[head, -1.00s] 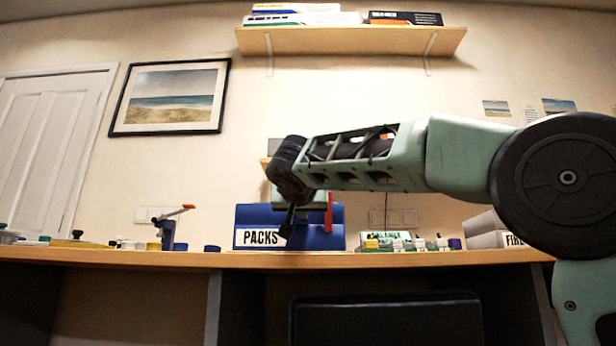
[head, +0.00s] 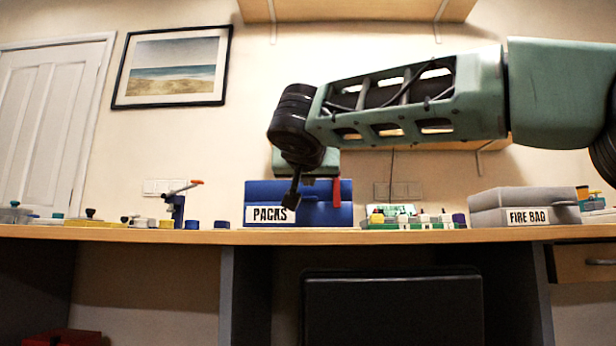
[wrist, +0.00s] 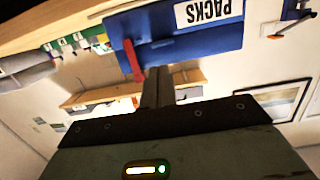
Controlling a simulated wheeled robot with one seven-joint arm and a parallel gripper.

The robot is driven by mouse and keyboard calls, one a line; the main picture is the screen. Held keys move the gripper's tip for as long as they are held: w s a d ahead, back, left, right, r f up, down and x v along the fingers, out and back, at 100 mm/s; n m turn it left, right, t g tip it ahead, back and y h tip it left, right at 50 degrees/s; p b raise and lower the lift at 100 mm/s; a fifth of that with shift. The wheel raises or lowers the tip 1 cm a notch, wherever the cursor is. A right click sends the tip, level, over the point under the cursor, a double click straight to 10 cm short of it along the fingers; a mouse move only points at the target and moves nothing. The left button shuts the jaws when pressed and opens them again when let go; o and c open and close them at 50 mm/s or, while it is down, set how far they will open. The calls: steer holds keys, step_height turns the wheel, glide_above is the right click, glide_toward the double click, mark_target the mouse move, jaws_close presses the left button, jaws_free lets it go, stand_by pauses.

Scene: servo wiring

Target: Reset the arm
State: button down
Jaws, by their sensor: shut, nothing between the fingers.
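My gripper (head: 292,198) hangs at the end of my arm in the head view, in front of the blue box labelled PACKS (head: 325,212). It is shut and empty. In the wrist view, which is turned upside down, my gripper's fingers (wrist: 158,75) are together at the centre, with the blue PACKS box (wrist: 190,45) beyond them. A red strap or tab (head: 337,191) hangs on the box front, and it also shows in the wrist view (wrist: 133,60). I cannot tell the exact gap between the fingertips and the box.
The desk (head: 400,237) carries a grey FIRE BAG case (head: 520,205) at right, and a green tray of small parts (head: 415,220) beside the box. A blue stand with an orange-tipped arm (head: 176,207) and a yellow item (head: 95,222) are at left. A shelf (head: 360,10) is above.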

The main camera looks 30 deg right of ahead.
steer(key=shift+s+a+f, duration=0.1)
steer(key=shift+s+a, duration=0.05)
steer(key=shift+s, duration=0.1)
